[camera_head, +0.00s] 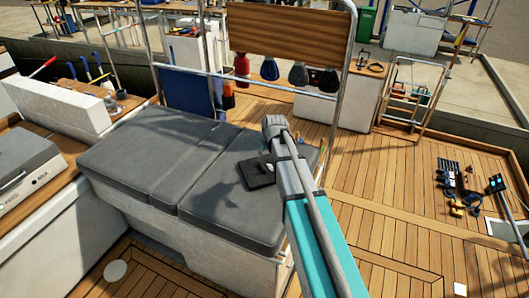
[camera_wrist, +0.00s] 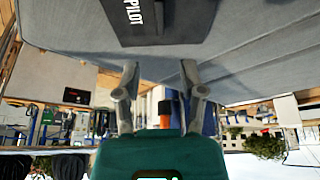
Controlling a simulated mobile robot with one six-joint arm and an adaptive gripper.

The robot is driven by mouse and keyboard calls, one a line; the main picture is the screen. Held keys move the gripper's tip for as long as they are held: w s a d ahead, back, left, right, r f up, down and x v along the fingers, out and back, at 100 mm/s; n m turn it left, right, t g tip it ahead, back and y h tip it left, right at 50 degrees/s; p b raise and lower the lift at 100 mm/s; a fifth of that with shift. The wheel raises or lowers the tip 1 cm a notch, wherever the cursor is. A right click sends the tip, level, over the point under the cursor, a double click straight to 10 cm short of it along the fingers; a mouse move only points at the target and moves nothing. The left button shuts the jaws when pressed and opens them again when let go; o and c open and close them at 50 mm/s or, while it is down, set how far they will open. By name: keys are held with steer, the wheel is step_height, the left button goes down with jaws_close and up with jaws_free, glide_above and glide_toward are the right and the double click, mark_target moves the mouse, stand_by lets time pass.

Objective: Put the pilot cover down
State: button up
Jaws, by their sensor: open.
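The pilot cover (camera_head: 257,175) is a dark, flat, square piece on the grey seat cushion (camera_head: 225,212), just left of my arm. In the wrist view the cover (camera_wrist: 165,22) shows at the top edge with the upside-down lettering "PILOT", against the grey cushion. Part of it is cut off by the frame. My gripper (camera_wrist: 160,88) is open, with nothing between its two fingers. The cover lies beyond the fingertips and looks apart from them. In the head view my arm mostly hides the gripper.
Several winch-like or bottle-shaped items hang under a wooden panel (camera_head: 290,53) behind the seat. A metal rail frame (camera_head: 342,55) rises behind the cushions. Loose tools (camera_head: 457,188) lie on the deck at right. A white coaming (camera_head: 55,115) stands at left. The left cushion (camera_head: 150,150) is clear.

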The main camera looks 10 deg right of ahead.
stand_by(0.4)
steer(key=s+a+f+m+g, duration=0.1)
steer(key=s+g, duration=0.3)
steer(key=s, duration=2.1)
steer(key=shift+s+f+m+h, duration=0.2)
steer(key=shift+m+h, duration=0.1)
steer(key=shift+m, duration=0.1)
steer(key=shift+a, duration=0.15)
